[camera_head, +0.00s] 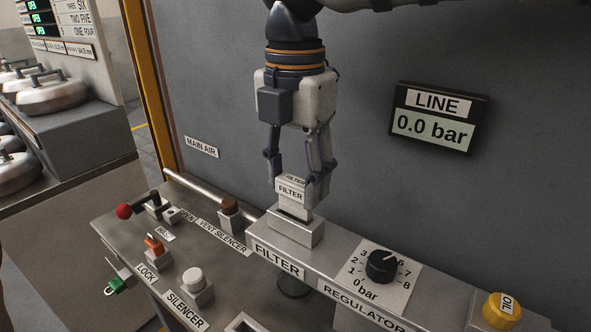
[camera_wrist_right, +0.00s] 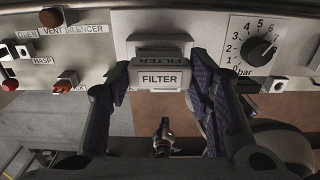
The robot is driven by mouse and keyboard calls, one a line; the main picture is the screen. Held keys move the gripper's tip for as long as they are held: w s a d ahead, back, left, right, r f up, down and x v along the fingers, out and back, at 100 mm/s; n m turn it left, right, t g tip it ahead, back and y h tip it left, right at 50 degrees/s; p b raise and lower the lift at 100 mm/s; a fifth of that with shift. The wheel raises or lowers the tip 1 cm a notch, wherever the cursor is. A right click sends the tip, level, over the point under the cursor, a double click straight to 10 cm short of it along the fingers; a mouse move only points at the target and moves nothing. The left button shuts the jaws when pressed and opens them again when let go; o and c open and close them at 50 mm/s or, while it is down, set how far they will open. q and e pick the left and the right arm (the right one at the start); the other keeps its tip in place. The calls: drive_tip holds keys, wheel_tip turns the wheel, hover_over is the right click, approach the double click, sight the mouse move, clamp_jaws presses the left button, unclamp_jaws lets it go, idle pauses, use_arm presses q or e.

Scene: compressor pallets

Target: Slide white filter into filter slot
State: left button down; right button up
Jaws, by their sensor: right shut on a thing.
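My right gripper (camera_head: 297,190) comes down from above and is shut on the white filter (camera_head: 291,187), a pale block labelled FILTER. In the right wrist view the filter (camera_wrist_right: 158,78) sits between the two dark fingers of the gripper (camera_wrist_right: 160,95). The filter slot is in a raised metal block (camera_head: 296,232) behind the FILTER label on the panel. The filter is upright directly over this block, its lower end at the block's top. The slot opening is mostly hidden, so I cannot tell how deep the filter is. My left gripper is not seen.
The regulator knob (camera_head: 382,266) is right of the block, with the yellow oil cap (camera_head: 501,310) further right. The brown vent silencer (camera_head: 230,214), white silencer (camera_head: 192,281) and red-tipped lever (camera_head: 126,211) are left. A wall display (camera_head: 435,118) reads 0.0 bar.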

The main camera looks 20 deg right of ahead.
sight(295, 181)
drive_tip(key=shift+f, duration=1.55)
drive_tip(key=o, duration=1.6)
drive_tip(key=shift+o, duration=0.2)
wheel_tip(295, 181, up, 12)
drive_tip(key=shift+r, duration=0.1)
